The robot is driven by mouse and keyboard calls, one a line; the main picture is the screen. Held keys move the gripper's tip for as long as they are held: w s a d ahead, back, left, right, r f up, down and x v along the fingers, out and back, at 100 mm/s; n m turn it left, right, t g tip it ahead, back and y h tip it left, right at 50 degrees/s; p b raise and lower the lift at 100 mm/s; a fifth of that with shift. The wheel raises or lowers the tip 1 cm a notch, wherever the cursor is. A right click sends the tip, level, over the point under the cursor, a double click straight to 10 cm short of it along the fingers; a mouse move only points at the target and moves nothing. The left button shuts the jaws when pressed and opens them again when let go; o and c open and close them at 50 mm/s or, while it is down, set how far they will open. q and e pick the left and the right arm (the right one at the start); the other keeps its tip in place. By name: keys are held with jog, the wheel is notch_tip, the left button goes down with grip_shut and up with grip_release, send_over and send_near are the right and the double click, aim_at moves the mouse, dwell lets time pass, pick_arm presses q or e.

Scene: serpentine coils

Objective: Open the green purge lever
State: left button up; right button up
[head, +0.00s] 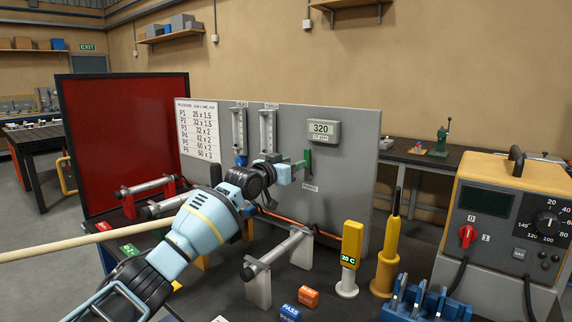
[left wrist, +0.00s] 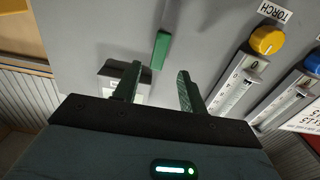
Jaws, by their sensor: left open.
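The green purge lever (head: 308,159) is on the grey panel (head: 345,205), above the PURGE label. In the head view it stands upright beside my left gripper (head: 297,166). In the left wrist view the lever (left wrist: 161,50) shows as a short green bar ahead of the left gripper (left wrist: 159,70). It lies in line with the gap between the two dark green fingers, and that gap looks empty. I cannot tell how far the fingertips are from the lever. My right gripper is not in view.
Two flowmeters stand on the panel, with the TORCH one (left wrist: 240,80) and its yellow knob (left wrist: 266,40) near the right finger. A grey display box (head: 323,131) reading 320 is above the lever. A yellow power unit (head: 505,220) stands at the right.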

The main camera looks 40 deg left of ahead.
pick_arm(q)
jog(key=shift+s+d, duration=0.15)
jog(key=shift+s, duration=0.9)
jog(key=shift+f, duration=0.1)
